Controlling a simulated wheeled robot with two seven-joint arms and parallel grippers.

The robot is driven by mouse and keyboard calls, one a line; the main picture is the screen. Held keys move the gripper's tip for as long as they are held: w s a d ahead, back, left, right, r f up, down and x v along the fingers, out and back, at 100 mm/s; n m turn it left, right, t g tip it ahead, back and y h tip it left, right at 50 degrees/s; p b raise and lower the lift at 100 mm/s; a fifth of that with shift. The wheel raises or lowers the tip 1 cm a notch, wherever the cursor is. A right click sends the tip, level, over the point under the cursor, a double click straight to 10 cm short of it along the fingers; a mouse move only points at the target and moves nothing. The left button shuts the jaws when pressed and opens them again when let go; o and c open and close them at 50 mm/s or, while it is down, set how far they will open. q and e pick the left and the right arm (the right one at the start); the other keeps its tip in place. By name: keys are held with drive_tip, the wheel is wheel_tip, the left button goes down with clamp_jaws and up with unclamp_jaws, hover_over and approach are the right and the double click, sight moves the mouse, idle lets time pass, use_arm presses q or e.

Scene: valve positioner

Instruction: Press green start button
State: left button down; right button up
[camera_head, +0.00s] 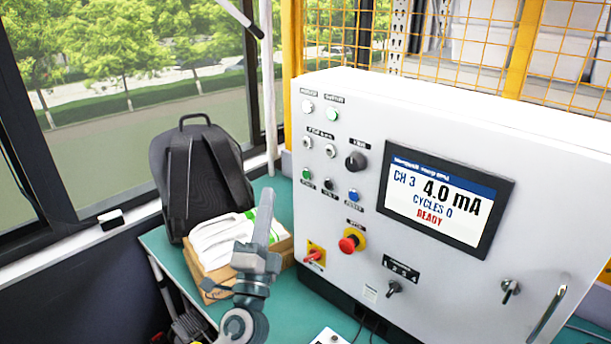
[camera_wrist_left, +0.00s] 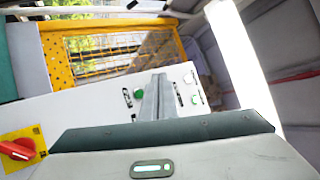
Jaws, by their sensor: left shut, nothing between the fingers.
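The green button (camera_head: 306,174) is at the left end of a button row on the white control panel (camera_head: 450,275). Black and blue buttons (camera_head: 353,195) sit to its right. My left gripper (camera_head: 267,196) is shut and empty, pointing up in front of the panel's left side, below the green button in the head view. In the left wrist view, the closed fingers (camera_wrist_left: 158,88) stand just right of a green button (camera_wrist_left: 139,93), apparently the same one. I cannot tell the exact gap to the panel. My right gripper is not in view.
A green lamp (camera_head: 332,114) sits higher on the panel. A red emergency stop (camera_head: 350,241) and a red rotary switch (camera_head: 315,255) are lower. A screen (camera_head: 440,200) reads READY. A black backpack (camera_head: 200,175) and a cardboard box (camera_head: 215,285) with white cloth stand left on the green table.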

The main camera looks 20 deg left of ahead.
use_arm(q)
drive_tip(key=w+d, duration=0.2)
drive_tip(key=w, duration=0.5)
drive_tip(key=shift+w+d+b, duration=0.25)
drive_tip(key=shift+d+b, duration=0.1)
drive_tip(key=shift+b, duration=0.1)
drive_tip(key=shift+w+d+b, duration=0.25)
drive_tip(key=shift+w+b, duration=0.2)
drive_tip(key=shift+w, duration=0.3)
idle(2.6)
drive_tip(key=shift+s, duration=0.15)
drive_tip(key=shift+s+a, duration=0.25)
drive_tip(key=shift+s, duration=0.35)
idle(0.4)
drive_tip(key=shift+s+a+p, duration=0.1)
drive_tip(key=shift+s+a, duration=0.2)
drive_tip(key=shift+s, duration=0.5)
drive_tip(key=shift+s+a+p, duration=0.15)
drive_tip(key=shift+s+a, duration=0.1)
drive_tip(key=shift+s, duration=0.55)
drive_tip(key=shift+s+a+p, duration=0.1)
drive_tip(key=shift+s+a, duration=0.2)
drive_tip(key=shift+s, duration=0.5)
